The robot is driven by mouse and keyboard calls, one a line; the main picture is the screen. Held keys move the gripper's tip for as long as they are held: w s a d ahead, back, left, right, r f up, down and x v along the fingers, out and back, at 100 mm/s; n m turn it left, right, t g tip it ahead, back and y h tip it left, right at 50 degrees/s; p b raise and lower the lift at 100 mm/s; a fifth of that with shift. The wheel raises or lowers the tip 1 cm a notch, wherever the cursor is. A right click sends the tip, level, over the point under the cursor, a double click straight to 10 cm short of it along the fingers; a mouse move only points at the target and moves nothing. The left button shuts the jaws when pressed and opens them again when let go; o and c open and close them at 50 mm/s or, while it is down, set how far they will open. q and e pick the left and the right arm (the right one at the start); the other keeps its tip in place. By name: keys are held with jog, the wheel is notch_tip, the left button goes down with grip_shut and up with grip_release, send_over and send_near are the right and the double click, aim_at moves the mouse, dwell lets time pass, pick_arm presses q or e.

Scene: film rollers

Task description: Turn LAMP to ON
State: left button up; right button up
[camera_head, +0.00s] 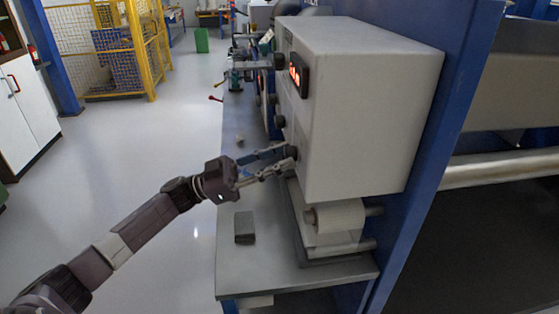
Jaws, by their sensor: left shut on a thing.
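A large light-grey machine box (375,105) stands on the bench against a blue frame. Its left-facing front carries a red lit display (296,70) and several dark knobs, among them an upper knob (279,62) and a middle knob (280,121). My left gripper (290,155) reaches in from the left, its fingers at a dark knob (292,152) low on that front face, and it is shut on this knob. The fingers partly hide the knob, and I cannot read any label, so I cannot tell which control is LAMP. My right gripper is not in view.
The grey bench (262,270) holds a small grey block (244,227) below my arm. A white roll (338,216) sits under the box. More equipment and a red-tipped lever (215,99) stand farther along. The floor at left is clear, with a yellow cage (147,50) behind.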

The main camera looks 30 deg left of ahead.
pick_arm(q)
jog(key=shift+w+a+r+m+g+b, duration=0.1)
jog(key=shift+m+g+b, duration=1.25)
jog(key=shift+m, duration=1.1)
jog(key=shift+w+a+r+m+g+b, duration=0.1)
jog(key=shift+m+g+b, duration=0.7)
jog(key=shift+m+b, duration=1.3)
jog(key=shift+w+r+m+g+b, duration=0.1)
jog(key=shift+m+g+b, duration=1.1)
jog(key=shift+m, duration=1.55)
jog(key=o, duration=1.2)
jog(key=shift+s, duration=0.1)
jog(key=shift+c, duration=0.2)
jog(key=v, duration=1.2)
